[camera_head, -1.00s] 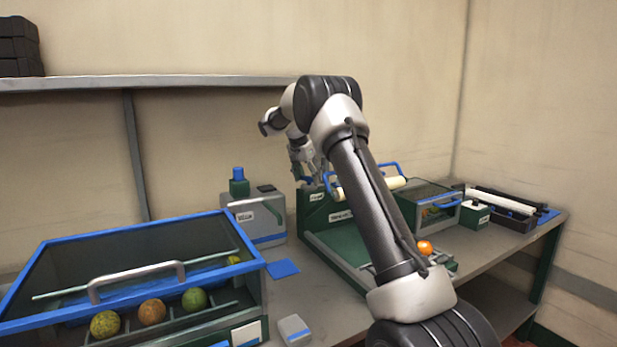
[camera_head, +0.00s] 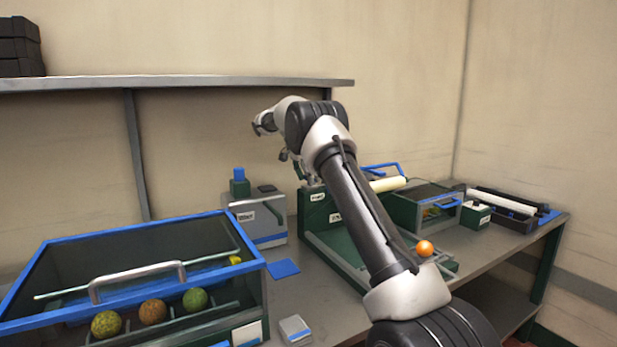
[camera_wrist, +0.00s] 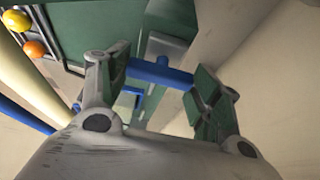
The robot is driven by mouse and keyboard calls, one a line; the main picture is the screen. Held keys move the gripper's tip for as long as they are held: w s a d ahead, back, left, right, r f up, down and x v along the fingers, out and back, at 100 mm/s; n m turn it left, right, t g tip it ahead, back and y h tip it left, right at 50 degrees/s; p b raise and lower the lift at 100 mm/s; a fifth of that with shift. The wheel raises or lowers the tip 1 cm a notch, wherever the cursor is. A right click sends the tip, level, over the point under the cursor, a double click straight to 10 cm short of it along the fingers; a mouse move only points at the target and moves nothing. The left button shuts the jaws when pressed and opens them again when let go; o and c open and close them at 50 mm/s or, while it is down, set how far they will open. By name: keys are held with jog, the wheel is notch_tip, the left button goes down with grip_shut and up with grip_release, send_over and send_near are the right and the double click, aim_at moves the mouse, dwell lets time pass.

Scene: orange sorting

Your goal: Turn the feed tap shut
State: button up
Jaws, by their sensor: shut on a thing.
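The feed tap's blue handle (camera_wrist: 158,73) shows in the wrist view as a bar between my fingers. My gripper (camera_wrist: 158,84) is shut on this handle, with one finger on each side. In the head view my arm hides the tap and most of my gripper. The green machine (camera_head: 312,215) carrying it stands mid-bench behind my arm. How far the tap is turned I cannot tell.
A blue-framed case (camera_head: 140,232) with several fruits stands at left. A grey box with a blue-capped top (camera_head: 256,215) stands left of the machine. An orange (camera_head: 425,248) lies right of my arm. A shelf (camera_head: 180,82) runs above along the wall.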

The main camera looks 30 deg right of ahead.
jog(key=o, duration=1)
jog(key=shift+r, duration=0.1)
jog(key=shift+v, duration=5.95)
jog(key=shift+a, duration=0.1)
